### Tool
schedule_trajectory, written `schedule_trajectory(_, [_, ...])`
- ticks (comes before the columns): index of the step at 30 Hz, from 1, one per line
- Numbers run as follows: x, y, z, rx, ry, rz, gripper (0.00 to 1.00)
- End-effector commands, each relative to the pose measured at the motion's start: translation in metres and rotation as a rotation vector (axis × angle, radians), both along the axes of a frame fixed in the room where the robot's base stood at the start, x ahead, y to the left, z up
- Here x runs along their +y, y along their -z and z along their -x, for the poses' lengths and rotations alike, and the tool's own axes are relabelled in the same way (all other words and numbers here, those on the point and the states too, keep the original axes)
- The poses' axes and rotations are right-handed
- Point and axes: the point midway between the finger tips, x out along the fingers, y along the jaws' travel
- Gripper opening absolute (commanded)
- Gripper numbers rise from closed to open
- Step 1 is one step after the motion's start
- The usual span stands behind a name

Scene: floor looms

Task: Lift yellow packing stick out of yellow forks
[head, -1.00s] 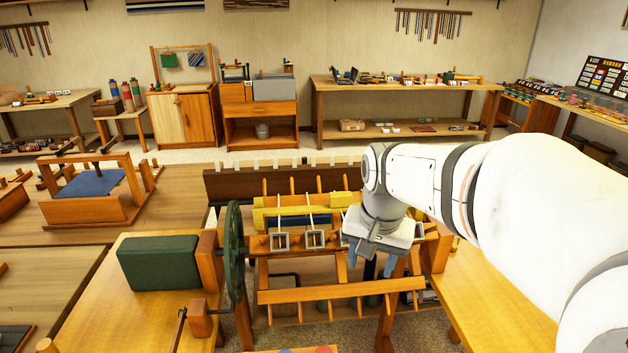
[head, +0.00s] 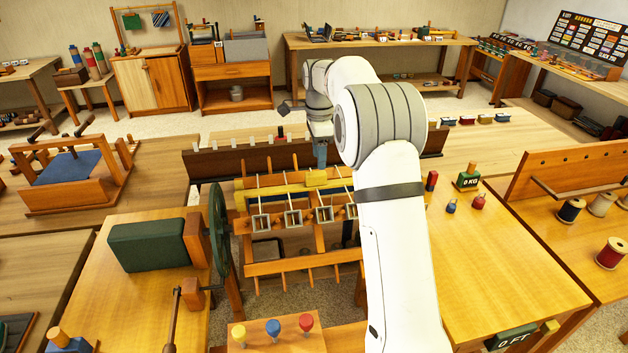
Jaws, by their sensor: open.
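A loom with a wooden frame (head: 305,265) stands in the middle of the head view. A long yellow bar (head: 268,190) runs across its upper part, with a dark blue strip just below it; I cannot tell the packing stick from the forks here. A small yellow block (head: 316,179) sits on this bar, right under my gripper. My gripper (head: 320,165) points down over the yellow bar with its blue fingers, open. The fingertips are very close to the yellow block; whether they touch it or straddle it I cannot tell. My arm hides the loom's right end.
Slim upright posts and square-ended hooks (head: 292,218) stand close in front of the bar. A dark brown beam (head: 235,160) lies behind it. A green wheel (head: 218,228) is at the left. A table (head: 455,260) with small weights is at the right.

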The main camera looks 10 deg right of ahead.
Motion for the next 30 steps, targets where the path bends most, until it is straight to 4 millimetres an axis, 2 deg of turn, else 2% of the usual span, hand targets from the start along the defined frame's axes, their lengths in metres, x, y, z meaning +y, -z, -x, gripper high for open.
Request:
schedule_trajectory(15, [0.008, 0.064, -0.001, 0.003, 0.000, 0.000, 0.49])
schedule_trajectory(24, [0.008, 0.071, -0.001, -0.001, 0.000, 0.000, 0.49])
schedule_trajectory(30, [0.007, 0.071, -0.001, -0.001, 0.000, 0.000, 0.33])
